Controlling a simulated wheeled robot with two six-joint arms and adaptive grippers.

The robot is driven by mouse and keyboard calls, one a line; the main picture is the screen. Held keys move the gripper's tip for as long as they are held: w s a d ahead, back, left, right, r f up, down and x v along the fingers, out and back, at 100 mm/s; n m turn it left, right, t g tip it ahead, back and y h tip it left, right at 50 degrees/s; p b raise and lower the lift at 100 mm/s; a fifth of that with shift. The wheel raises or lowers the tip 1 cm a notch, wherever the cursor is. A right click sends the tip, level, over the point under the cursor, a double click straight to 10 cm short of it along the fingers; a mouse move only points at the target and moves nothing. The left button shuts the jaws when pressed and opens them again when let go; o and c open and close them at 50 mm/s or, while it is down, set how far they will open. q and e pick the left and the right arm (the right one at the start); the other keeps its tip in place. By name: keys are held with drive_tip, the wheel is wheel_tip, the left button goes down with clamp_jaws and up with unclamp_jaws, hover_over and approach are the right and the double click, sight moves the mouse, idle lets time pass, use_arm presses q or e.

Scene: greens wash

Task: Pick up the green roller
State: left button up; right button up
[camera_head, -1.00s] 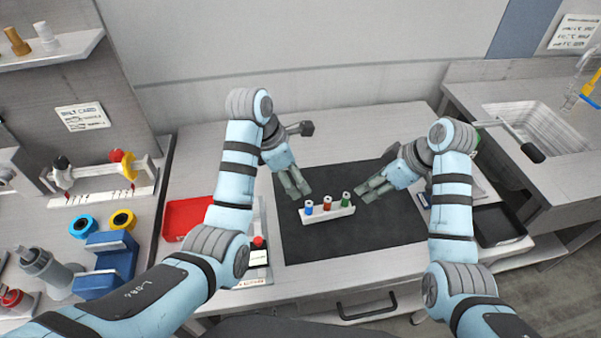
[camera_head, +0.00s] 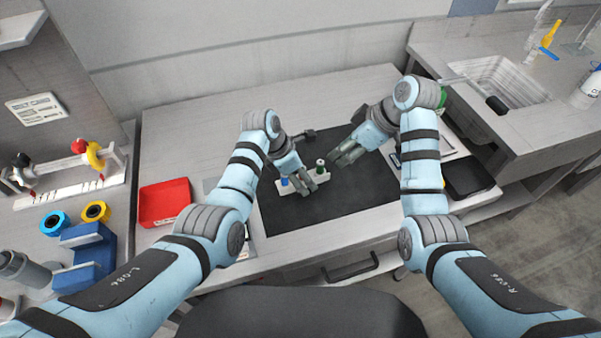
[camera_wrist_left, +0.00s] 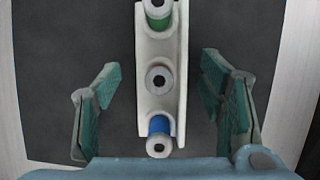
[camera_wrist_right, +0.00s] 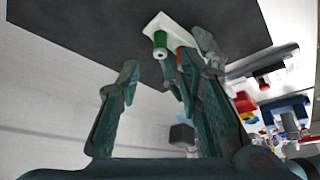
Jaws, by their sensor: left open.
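The green roller (camera_head: 320,167) stands upright at the right end of a small white holder (camera_head: 323,178) on the dark mat. In the left wrist view, the green roller (camera_wrist_left: 158,20) is at the top edge, beyond the middle roller (camera_wrist_left: 158,80) and the blue roller (camera_wrist_left: 159,127). My left gripper (camera_head: 306,184) is open over the holder, its fingers on either side and apart from it, nearer the blue and middle rollers than the green one. My right gripper (camera_head: 341,153) is open and empty, up and right of the holder. Its wrist view shows the green roller (camera_wrist_right: 160,42) beyond its fingertips.
A red tray (camera_head: 164,202) lies left of the mat (camera_head: 345,195). A black tray (camera_head: 467,178) and a sink (camera_head: 500,80) are to the right. A blue block (camera_head: 88,255) and two rings stand at the left. The mat's front part is clear.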

sight(323, 165)
use_arm(q)
drive_tip(key=c, duration=1.1)
drive_tip(key=shift+c, duration=0.9)
use_arm(e)
drive_tip(key=shift+c, duration=0.8)
drive_tip(key=f+t+y, duration=0.1)
drive_tip(key=f+t, duration=0.1)
drive_tip(key=f, duration=0.1)
drive_tip(key=s+f+y, duration=0.1)
drive_tip(key=f, duration=0.1)
drive_tip(key=shift+s+a+m+t+y, duration=0.1)
drive_tip(key=shift+a+m+t+y, duration=0.2)
drive_tip(key=shift+m+t, duration=0.1)
drive_tip(key=s+d+m+t, duration=0.1)
drive_tip(key=s+d+m+t+y, duration=0.1)
drive_tip(key=s+t, duration=0.1)
drive_tip(key=s+m+t, duration=0.1)
drive_tip(key=t, duration=0.1)
drive_tip(key=shift+s+d+f+y, duration=0.2)
drive_tip(key=shift+d+f+y, duration=0.1)
drive_tip(key=shift+d, duration=0.1)
use_arm(q)
drive_tip(key=shift+r, duration=0.1)
use_arm(e)
drive_tip(key=shift+r+m+t, duration=0.1)
drive_tip(key=shift+m+t, duration=0.2)
drive_tip(key=x, duration=1.1)
drive_tip(key=shift+w+a+r, duration=0.1)
drive_tip(key=shift+a, duration=0.15)
drive_tip(key=shift+c, duration=0.4)
